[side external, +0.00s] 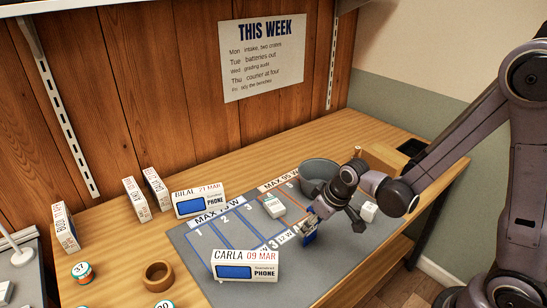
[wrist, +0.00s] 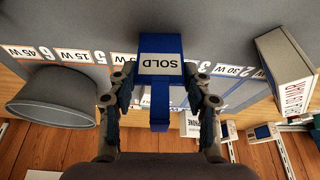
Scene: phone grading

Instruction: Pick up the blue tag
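The blue tag (wrist: 174,95) carries a white label reading SOLD and sits between the fingers of my gripper (wrist: 160,82) in the wrist view. The fingers are spread, one on each side, with a narrow gap showing between each fingertip and the tag. In the side view the blue tag (side external: 310,238) is on the grey mat (side external: 205,276), right of the CARLA phone box (side external: 245,266). My gripper (side external: 315,219) is just above and around its top. The fingers partly hide it there.
The BILAL phone box (side external: 200,202) stands at the mat's back left. A grey bin (side external: 319,172) stands behind my gripper. White blocks (side external: 274,207) and (side external: 370,212) sit nearby. A wooden ring (side external: 159,274) and several white boxes (side external: 136,199) are left of the mat.

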